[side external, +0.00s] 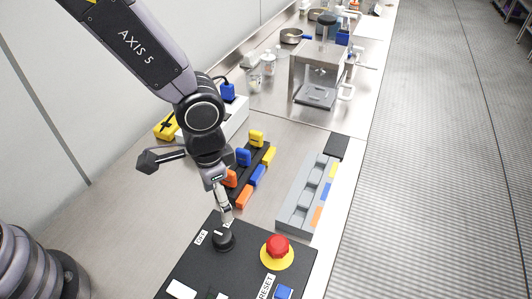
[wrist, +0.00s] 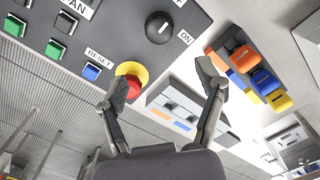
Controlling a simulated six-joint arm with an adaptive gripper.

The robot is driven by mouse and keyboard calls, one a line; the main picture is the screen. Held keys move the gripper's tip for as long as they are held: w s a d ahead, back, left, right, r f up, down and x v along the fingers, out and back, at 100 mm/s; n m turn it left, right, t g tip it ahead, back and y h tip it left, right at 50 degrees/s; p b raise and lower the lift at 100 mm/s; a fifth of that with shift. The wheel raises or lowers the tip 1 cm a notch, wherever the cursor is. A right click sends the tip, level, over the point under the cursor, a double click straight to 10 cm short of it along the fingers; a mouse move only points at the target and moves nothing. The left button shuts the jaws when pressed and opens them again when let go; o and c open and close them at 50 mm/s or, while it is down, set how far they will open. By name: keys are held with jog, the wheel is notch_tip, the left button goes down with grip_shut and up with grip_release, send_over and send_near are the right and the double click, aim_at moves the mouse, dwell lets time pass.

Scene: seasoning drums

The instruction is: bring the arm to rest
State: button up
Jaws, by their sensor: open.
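My gripper (side external: 226,209) hangs from my arm just above the black control panel (side external: 190,270), close to the black rotary knob (side external: 223,239) in the side view. In the wrist view my gripper (wrist: 158,86) has its two fingers spread apart with nothing between them. The knob (wrist: 159,27) shows there beyond the fingertips, near an ON label. One finger overlaps the red emergency button (wrist: 133,86) in that view. I cannot tell from the side view whether the fingers touch the knob.
A red button on a yellow base (side external: 277,248) and a blue button (side external: 284,291) sit on the panel. A rack with blue, orange and yellow pieces (side external: 257,174) and a grey tray (side external: 293,212) stand behind it. A machine (side external: 317,94) stands farther back.

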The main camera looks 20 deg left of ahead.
jog(key=a+r+n+t+h, duration=0.1)
jog(key=a+r+n+t, duration=0.15)
jog(key=a+r, duration=1.4)
jog(key=s+a+r+n+t+y, duration=0.1)
jog(key=s+a+r+n+t, duration=0.2)
jog(key=s+a+r, duration=0.5)
jog(key=s+a+n, duration=0.1)
jog(key=s+a, duration=0.2)
jog(key=s, duration=0.1)
jog(key=shift+s+a+r, duration=0.15)
jog(key=shift+s+r, duration=0.2)
jog(key=shift+s, duration=0.05)
